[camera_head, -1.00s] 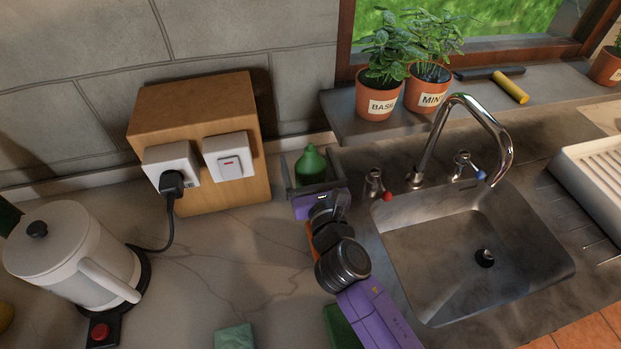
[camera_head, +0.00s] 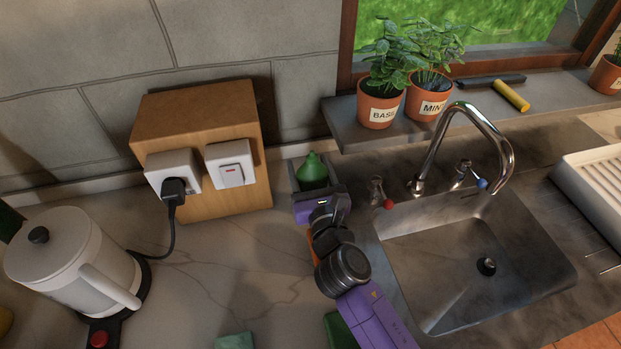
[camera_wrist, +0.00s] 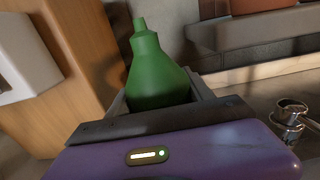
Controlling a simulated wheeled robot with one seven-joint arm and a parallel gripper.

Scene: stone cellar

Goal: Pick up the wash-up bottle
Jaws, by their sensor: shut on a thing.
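The green wash-up bottle (camera_head: 313,172) stands upright by the wall, between the wooden socket box and the sink taps. Its tapered top shows above my gripper (camera_head: 315,190), and its lower body is hidden by the gripper. In the wrist view the bottle (camera_wrist: 155,75) rises between the grey fingers of my gripper (camera_wrist: 160,98), one on each side of it. My gripper is shut on the bottle. I cannot tell whether its base is off the counter.
The wooden box with sockets (camera_head: 200,110) stands close on the left. The tap (camera_head: 465,135), red-knobbed valve (camera_head: 377,192) and sink (camera_head: 470,270) are on the right. The stone sill with basil (camera_head: 381,100) and mint (camera_head: 428,92) pots overhangs behind. A white kettle (camera_head: 72,262) stands far left.

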